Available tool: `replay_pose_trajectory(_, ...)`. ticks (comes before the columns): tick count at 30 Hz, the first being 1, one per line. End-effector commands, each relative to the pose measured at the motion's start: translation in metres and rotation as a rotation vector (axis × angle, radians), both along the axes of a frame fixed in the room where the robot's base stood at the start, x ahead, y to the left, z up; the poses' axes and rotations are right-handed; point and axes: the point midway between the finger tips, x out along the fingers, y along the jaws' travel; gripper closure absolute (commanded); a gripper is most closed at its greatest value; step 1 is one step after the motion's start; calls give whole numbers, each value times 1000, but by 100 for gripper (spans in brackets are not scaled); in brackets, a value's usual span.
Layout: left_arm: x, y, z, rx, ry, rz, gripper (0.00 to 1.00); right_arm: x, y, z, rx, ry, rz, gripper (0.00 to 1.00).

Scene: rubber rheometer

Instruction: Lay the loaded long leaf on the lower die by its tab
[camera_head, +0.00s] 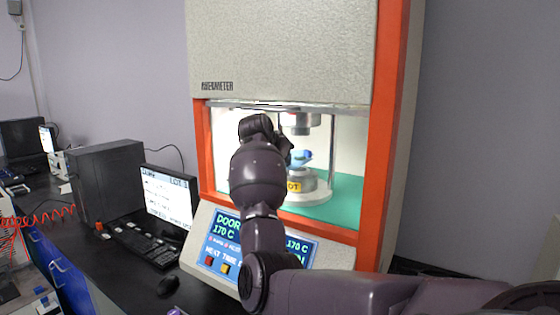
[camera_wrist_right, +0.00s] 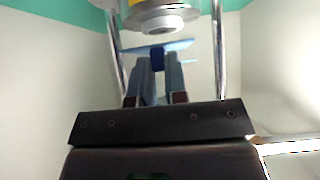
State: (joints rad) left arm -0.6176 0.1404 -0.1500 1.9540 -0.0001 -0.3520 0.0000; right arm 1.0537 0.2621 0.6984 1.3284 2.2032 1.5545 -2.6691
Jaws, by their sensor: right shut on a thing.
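The long leaf (camera_head: 303,156) is a thin pale-blue strip inside the rheometer chamber, above the lower die. It also shows in the right wrist view (camera_wrist_right: 180,46), with its dark blue tab (camera_wrist_right: 158,59) between the fingertips of my right gripper (camera_wrist_right: 156,72), which is shut on it. A small gap shows between the leaf and the lower die (camera_head: 308,187), a pale round stepped block that also shows in the right wrist view (camera_wrist_right: 163,15). I cannot make out the load on the leaf. My right arm hides most of that gripper in the head view. My left gripper is not in view.
The upper die (camera_head: 300,122) hangs above the leaf. Bright metal columns (camera_head: 332,145) stand beside the dies, over a green chamber floor (camera_head: 346,212). Orange frame posts (camera_head: 372,150) bound the opening. A control panel (camera_head: 222,240) is below; a monitor (camera_head: 168,200) stands left.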

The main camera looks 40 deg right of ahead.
Motion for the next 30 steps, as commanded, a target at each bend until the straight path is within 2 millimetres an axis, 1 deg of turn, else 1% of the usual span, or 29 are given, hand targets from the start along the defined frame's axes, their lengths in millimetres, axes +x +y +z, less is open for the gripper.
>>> replay_pose_trajectory(15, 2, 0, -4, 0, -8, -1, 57, 0, 0, -23, -1, 0, 0, 100)
replay_pose_trajectory(22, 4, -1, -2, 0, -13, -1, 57, 0, 0, -27, -1, 0, 0, 100)
replay_pose_trajectory(30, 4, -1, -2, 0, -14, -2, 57, 0, 0, -27, -1, 0, 0, 100)
